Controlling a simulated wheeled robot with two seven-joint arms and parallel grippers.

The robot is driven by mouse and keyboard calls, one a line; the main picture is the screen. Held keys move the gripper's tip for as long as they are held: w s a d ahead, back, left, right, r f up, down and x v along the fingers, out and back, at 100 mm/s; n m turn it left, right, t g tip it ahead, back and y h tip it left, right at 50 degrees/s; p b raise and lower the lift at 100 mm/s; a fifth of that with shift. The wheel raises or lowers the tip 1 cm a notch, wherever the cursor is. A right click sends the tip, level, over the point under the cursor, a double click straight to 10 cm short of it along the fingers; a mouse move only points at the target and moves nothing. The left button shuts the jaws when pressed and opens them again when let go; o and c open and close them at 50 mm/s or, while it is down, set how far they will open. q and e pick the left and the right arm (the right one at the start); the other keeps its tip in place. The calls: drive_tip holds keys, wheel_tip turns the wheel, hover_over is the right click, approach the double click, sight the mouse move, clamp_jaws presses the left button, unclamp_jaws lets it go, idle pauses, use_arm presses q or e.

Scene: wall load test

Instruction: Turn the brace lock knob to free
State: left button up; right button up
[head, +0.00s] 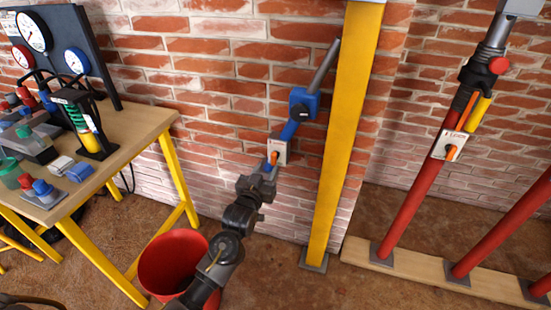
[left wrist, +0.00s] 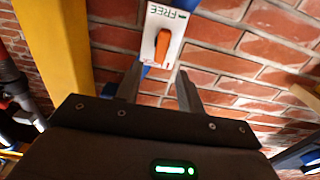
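A blue brace (head: 302,108) with a grey rod leans against the brick wall beside the yellow post. On its lower part is a white plate (head: 277,150) with an orange lock knob (head: 274,158). In the left wrist view the knob (left wrist: 162,46) is upright, and the plate (left wrist: 174,24) shows "FREE" upside down at its top; the marking at its lower end is partly hidden. My left gripper (head: 267,170) is just below the knob. Its fingers (left wrist: 159,76) are apart and empty, short of the knob, which lies ahead of the gap. My right gripper is not in view.
A yellow post (head: 345,130) stands close right of the brace. A red brace (head: 420,200) with another plate and orange knob (head: 451,153) stands farther right. A wooden bench (head: 130,135) with gauges is at left; a red bucket (head: 172,262) stands on the floor.

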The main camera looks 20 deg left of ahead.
sight(273, 158)
use_arm(q)
drive_tip(key=w, duration=0.4)
drive_tip(key=w+b, duration=0.1)
drive_tip(key=w, duration=0.2)
drive_tip(key=shift+d, duration=0.25)
drive_tip(key=shift+w, duration=0.45)
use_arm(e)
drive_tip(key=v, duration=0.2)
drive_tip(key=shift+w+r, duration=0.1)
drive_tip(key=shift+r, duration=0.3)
use_arm(q)
clamp_jaws()
